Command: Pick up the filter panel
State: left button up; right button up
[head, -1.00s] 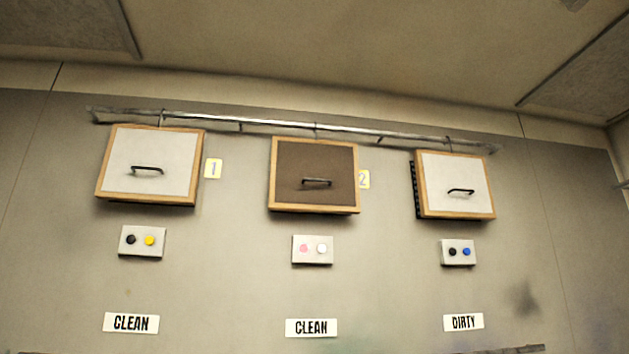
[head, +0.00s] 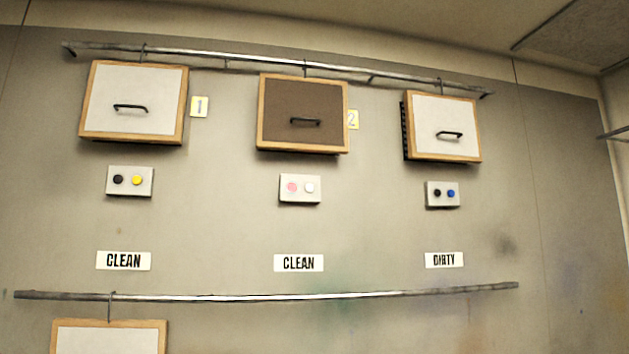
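Several framed filter panels hang on the wall in the head view. A white panel with a wooden frame and black handle (head: 115,92) hangs at the upper left. A brown panel (head: 300,103) with the same frame and handle hangs in the upper middle. Another white panel (head: 443,120) hangs at the upper right, with a dark ribbed edge on its left side. The top of a further white panel (head: 108,340) shows at the bottom left; the rest is cut off. Neither of my grippers is in view.
An upper rail (head: 270,69) and a lower rail (head: 270,298) run along the wall. Two-button boxes (head: 130,181) sit below the upper panels. Labels read CLEAN (head: 123,261), CLEAN (head: 298,263) and DIRTY (head: 444,260).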

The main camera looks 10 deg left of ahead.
aim_at(305, 114)
jog(key=i+j+z, duration=0.2)
jog(key=j, duration=0.4)
jog(key=j+z, duration=0.15)
jog(key=j, duration=0.45)
jog(key=i+j+z, duration=0.2)
jog(key=j, duration=0.45)
jog(key=k, duration=0.1)
